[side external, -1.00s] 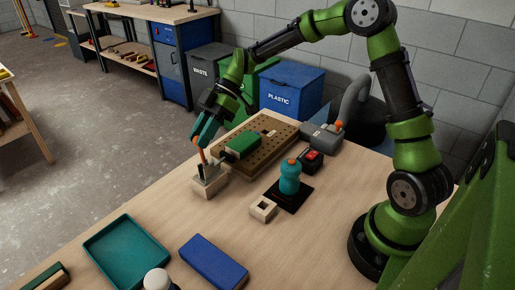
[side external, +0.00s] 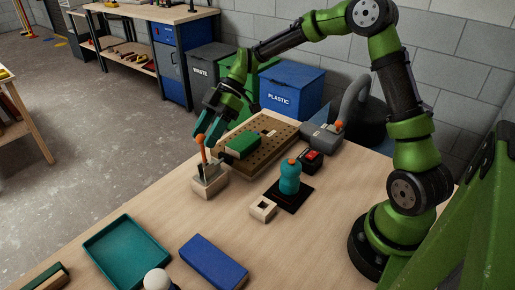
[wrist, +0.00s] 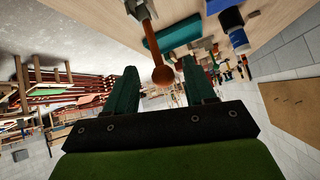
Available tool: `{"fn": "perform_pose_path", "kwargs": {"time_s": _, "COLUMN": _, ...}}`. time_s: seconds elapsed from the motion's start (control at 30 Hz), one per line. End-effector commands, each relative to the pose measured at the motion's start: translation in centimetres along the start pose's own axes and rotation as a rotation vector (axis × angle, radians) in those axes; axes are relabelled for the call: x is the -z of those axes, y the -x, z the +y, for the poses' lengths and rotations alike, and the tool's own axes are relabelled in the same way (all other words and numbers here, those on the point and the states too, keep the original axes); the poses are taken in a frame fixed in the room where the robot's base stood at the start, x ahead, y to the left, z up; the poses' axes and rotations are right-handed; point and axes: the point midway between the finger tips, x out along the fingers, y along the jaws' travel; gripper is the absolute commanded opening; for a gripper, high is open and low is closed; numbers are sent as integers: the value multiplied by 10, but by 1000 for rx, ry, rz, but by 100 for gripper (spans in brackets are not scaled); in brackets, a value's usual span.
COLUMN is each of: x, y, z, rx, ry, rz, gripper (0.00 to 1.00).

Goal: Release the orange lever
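The orange lever (side external: 204,156) stands nearly upright on a small pale block with a grey metal bracket (side external: 209,181), near the table's far left edge. Its round knob shows uncovered at the top. My gripper (side external: 206,137) is at the knob, with its two teal fingers spread. In the wrist view, the fingers of my gripper (wrist: 160,68) stand wide apart, with a gap on both sides of the lever's knob (wrist: 163,76). The knob appears between or just beyond the fingertips, and nothing is gripped.
A perforated board (side external: 262,151) with a green block (side external: 242,145) lies right of the lever. A teal bottle-shaped object (side external: 289,178) stands on a dark mat. A teal tray (side external: 127,252) and a blue box (side external: 213,262) lie in front. The table between them is clear.

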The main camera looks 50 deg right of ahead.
Motion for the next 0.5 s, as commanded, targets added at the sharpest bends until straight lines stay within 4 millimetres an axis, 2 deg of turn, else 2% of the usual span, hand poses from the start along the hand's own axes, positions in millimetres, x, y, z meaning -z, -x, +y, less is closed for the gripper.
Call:
{"fn": "perform_pose_path", "kwargs": {"time_s": 0.27, "x": 3, "y": 2, "z": -1, "rx": 2, "ry": 2, "rz": 4, "gripper": 54}}
{"fn": "perform_pose_path", "kwargs": {"time_s": 0.37, "x": 3, "y": 12, "z": 0, "rx": 0, "ry": 2, "rz": 5, "gripper": 54}}
{"fn": "perform_pose_path", "kwargs": {"time_s": 0.5, "x": 2, "y": 39, "z": 0, "rx": -2, "ry": 2, "rz": 5, "gripper": 54}}
